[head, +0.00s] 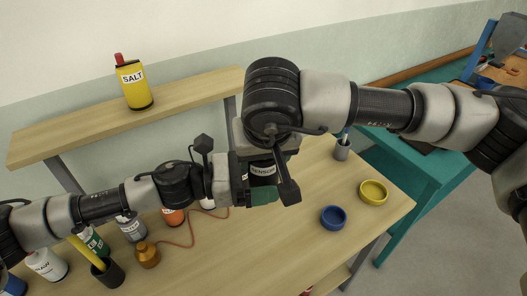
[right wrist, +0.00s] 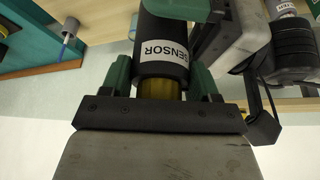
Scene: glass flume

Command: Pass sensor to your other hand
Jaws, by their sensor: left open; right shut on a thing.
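The sensor is a dark cylinder with a white SENSOR label (head: 263,170). It hangs over the bench below my right wrist. In the right wrist view the sensor (right wrist: 162,50) sits between the green fingers of my right gripper (right wrist: 160,80), which is shut on its brass-coloured end. In the head view the right fingers are mostly hidden by my right wrist. My left gripper (head: 262,184) comes in from the left, open, with its green fingers at the sensor's labelled body. One left finger also shows across the sensor's far end in the right wrist view. I cannot tell whether they touch.
A blue bowl (head: 333,217) and a yellow bowl (head: 373,192) stand on the bench's right side. A grey cup (head: 342,150) is behind them. Several bottles, an orange-brown weight (head: 147,255) and a dark holder (head: 108,272) crowd the left. A yellow SALT bottle (head: 134,87) stands on the shelf.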

